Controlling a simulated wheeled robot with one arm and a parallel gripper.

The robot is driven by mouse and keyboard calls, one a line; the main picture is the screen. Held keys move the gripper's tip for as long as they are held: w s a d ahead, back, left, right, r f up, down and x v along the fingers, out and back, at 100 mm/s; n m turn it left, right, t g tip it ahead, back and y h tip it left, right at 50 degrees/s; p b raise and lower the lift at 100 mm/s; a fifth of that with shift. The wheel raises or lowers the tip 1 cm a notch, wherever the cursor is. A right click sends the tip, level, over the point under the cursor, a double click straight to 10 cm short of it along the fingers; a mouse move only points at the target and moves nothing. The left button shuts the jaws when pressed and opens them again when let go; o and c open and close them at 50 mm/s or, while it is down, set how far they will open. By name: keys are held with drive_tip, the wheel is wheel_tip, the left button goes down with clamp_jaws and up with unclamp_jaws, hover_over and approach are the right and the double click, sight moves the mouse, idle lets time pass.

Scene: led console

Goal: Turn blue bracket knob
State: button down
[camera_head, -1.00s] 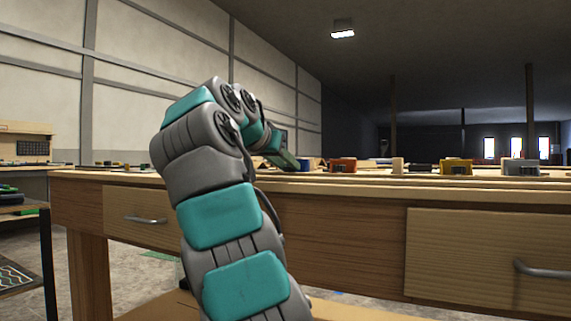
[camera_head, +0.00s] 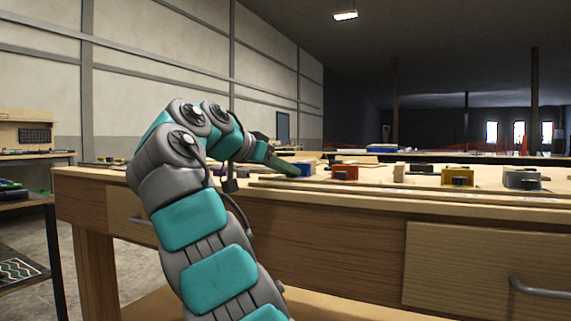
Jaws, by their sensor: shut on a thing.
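The gripper is shut on the bracket's knob. The knob itself is hidden by the fingers, so its angle cannot be told.
An orange-red bracket (camera_head: 344,172), a yellow one (camera_head: 459,176) and a grey one (camera_head: 522,179) stand in a row to the right. A pale wooden block (camera_head: 399,173) stands between. The workbench (camera_head: 330,233) has drawers with handles facing me.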

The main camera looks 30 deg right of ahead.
drive_tip(key=c, duration=0.6)
unclamp_jaws()
drive_tip(key=shift+a+r, duration=0.1)
drive_tip(key=p+v, duration=0.3)
drive_tip(key=v, duration=0.4)
drive_tip(key=shift+a+r, duration=0.1)
drive_tip(key=shift+a, duration=0.05)
drive_tip(key=shift+s+a, duration=0.1)
